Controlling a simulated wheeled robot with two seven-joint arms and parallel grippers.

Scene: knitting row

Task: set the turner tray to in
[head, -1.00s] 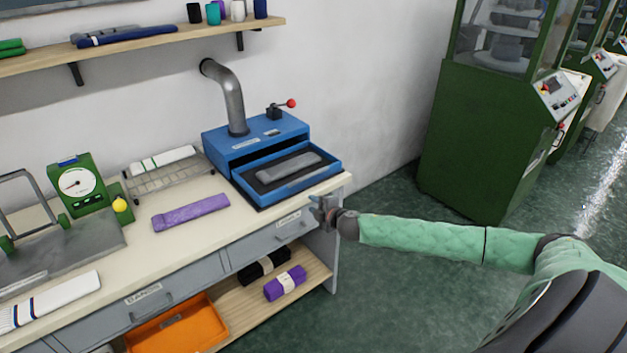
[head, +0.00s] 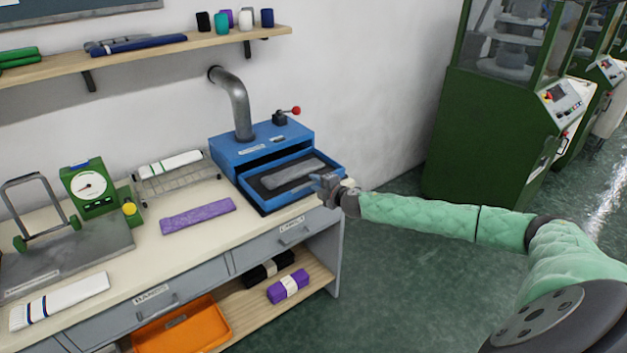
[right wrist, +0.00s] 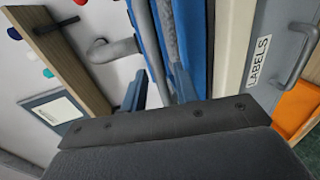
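The turner (head: 262,143) is a blue box on the right end of the bench. Its blue tray (head: 268,207) is pulled out at the front, with a flat grey knitted piece (head: 292,174) lying in it. My right gripper (head: 322,182) is at the tray's front right corner; I cannot tell whether it touches. In the right wrist view its two fingers (right wrist: 160,90) stand apart, with a gap between them. Blue and grey parts of the turner (right wrist: 190,40) show just beyond them. My left gripper is not in view.
A grey pipe (head: 238,105) rises from the turner, beside a red-knobbed lever (head: 284,115). A purple piece (head: 198,215), a wire rack (head: 178,182) and a green dial gauge (head: 92,187) stand or lie to the left. A shelf (head: 160,43) hangs above. Floor at right is open up to green machines (head: 490,140).

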